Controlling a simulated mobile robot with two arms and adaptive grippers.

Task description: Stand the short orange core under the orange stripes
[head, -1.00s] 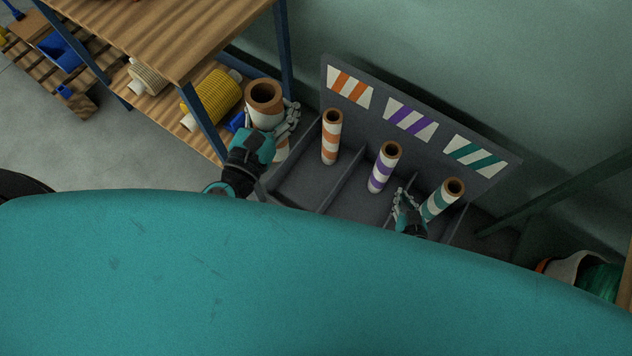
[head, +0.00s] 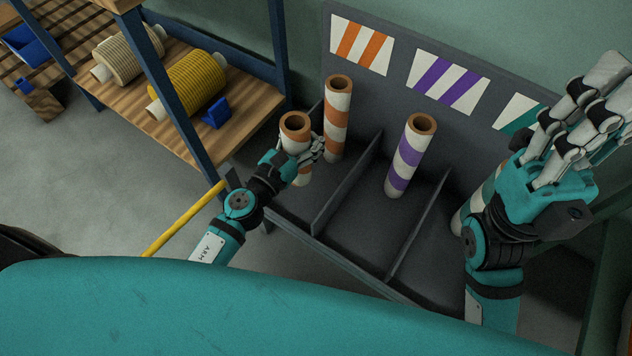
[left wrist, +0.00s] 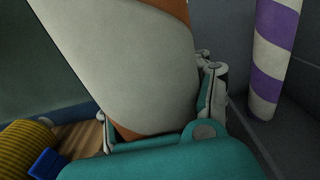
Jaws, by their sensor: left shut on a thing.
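The short orange core (head: 295,127), white with orange bands and an open top, is held in my left gripper (head: 306,156). Its lower part is partly hidden by the fingers. It stands in front of a taller orange-striped core (head: 337,118), at the left compartment; I cannot tell whether it touches the floor. The orange stripes (head: 361,45) are on the back panel behind. In the left wrist view the held core (left wrist: 125,65) fills the middle, slanting across the picture. My right gripper (head: 590,110) is open and empty, close to the camera at right.
A purple-striped core (head: 408,158) stands in the middle compartment under the purple stripes (head: 447,77). A green-striped core (head: 463,213) is mostly hidden behind my right arm. Dividers (head: 345,185) separate the compartments. A shelf with yellow (head: 190,84) and beige spools (head: 128,54) stands left.

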